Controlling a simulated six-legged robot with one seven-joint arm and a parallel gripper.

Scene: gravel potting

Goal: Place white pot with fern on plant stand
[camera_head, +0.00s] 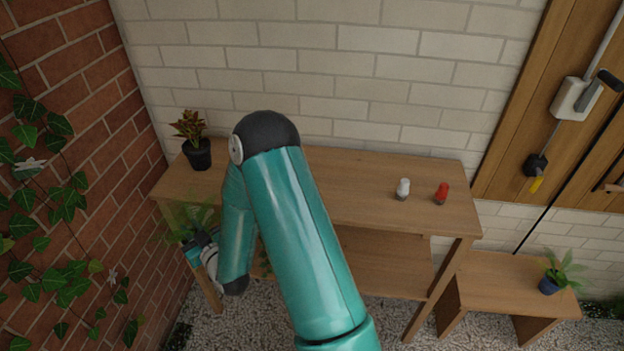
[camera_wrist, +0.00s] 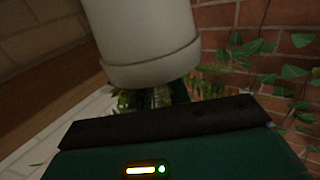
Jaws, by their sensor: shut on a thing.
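A white pot (camera_wrist: 145,35) fills the top of the wrist view, its rim facing down in that picture. Green fern fronds (camera_wrist: 128,98) show beyond the rim. My gripper (camera_wrist: 155,98) is shut on this pot near its rim. In the head view, my gripper (camera_head: 205,243) is at the left front of the wooden table, and the blurred fern (camera_head: 185,220) shows beside it. The pot is mostly hidden there by my arm.
The wooden table (camera_head: 350,190) holds a dark pot with a reddish plant (camera_head: 197,153), a white shaker (camera_head: 403,189) and a red shaker (camera_head: 441,193). A lower shelf (camera_head: 385,265) runs beneath. An ivy-covered brick wall (camera_head: 60,190) is close at left. The bench's left part is clear.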

